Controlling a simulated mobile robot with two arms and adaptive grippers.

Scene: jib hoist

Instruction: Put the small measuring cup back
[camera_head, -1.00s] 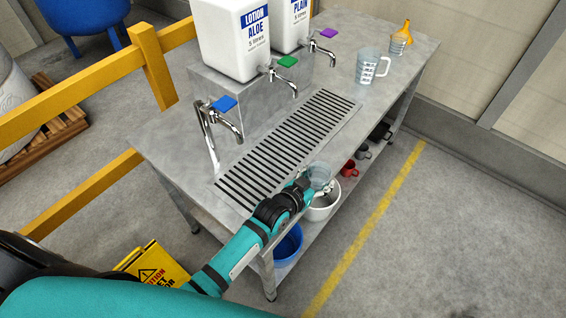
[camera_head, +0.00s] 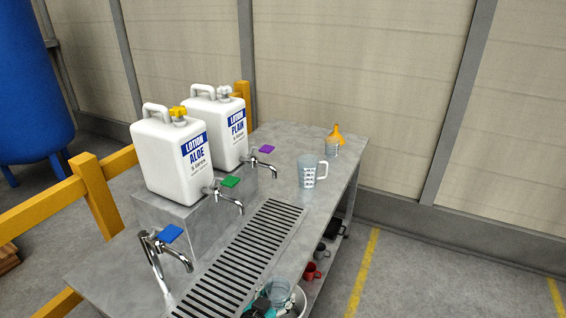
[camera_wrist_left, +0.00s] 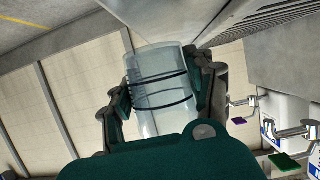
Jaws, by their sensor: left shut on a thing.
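A clear cup with dark ring marks (camera_wrist_left: 160,92) is between the fingers of my left gripper (camera_wrist_left: 163,98) in the left wrist view. In the head view this cup (camera_head: 281,290) is at the bottom edge, beside the drain grate, with my left gripper (camera_head: 262,303) shut on it, partly cut off. A larger clear measuring jug with a handle (camera_head: 309,172) stands on the table. Another small clear cup with marks (camera_head: 331,148) stands further back, by a yellow funnel (camera_head: 337,134). My right gripper is not in view.
The steel table (camera_head: 285,150) carries two white lotion canisters (camera_head: 178,160) on a raised block, taps with coloured levers, and a slotted drain grate (camera_head: 240,262). The table around the jug is clear.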

